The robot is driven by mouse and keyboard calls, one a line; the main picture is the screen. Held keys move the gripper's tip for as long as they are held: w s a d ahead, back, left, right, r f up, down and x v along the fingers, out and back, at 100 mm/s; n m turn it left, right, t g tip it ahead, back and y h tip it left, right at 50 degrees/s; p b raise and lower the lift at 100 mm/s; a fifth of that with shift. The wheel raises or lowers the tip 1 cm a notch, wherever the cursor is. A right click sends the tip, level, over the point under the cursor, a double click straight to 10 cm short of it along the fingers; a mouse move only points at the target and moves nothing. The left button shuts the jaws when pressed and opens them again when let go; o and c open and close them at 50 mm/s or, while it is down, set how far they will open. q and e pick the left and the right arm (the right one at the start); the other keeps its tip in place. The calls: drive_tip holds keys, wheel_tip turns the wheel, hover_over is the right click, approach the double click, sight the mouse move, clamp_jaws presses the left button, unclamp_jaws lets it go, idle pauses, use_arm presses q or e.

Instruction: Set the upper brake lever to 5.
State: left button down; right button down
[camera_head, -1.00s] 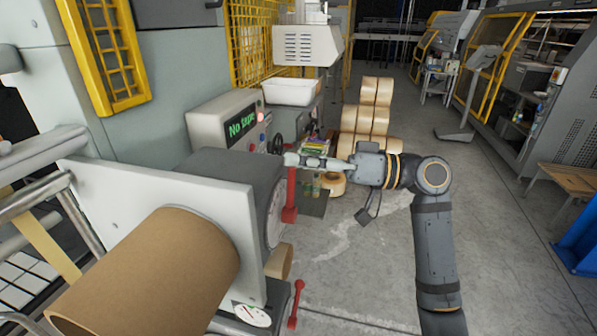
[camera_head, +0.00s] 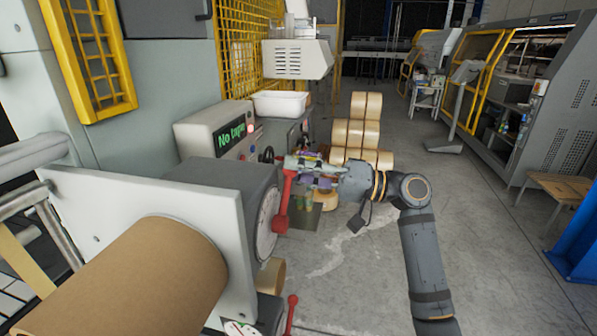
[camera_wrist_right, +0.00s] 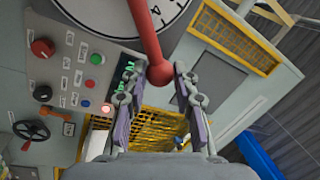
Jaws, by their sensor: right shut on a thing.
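The upper brake lever (camera_head: 283,200) is a red bar with a knob end, mounted in front of a white round dial (camera_head: 268,210) on the grey housing. In the wrist view the lever (camera_wrist_right: 146,40) comes down from the dial (camera_wrist_right: 125,14), and its round end sits between the fingers. My right gripper (camera_head: 291,165) is at the lever's upper end; in the wrist view the gripper (camera_wrist_right: 159,82) is shut on that end. The dial's numbers are too small or cut off to read for certain. My left gripper is not in view.
A lower red lever (camera_head: 291,312) and its dial (camera_head: 240,328) stand below. A large brown roll (camera_head: 135,280) is at front left. A control box (camera_head: 215,130) with a green display stands behind. Tape rolls (camera_head: 362,130) are stacked beyond.

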idle(0.3)
drive_tip(key=c, duration=1)
unclamp_jaws()
drive_tip(key=shift+w, duration=0.1)
drive_tip(key=v, duration=1.2)
drive_tip(key=shift+f, duration=0.1)
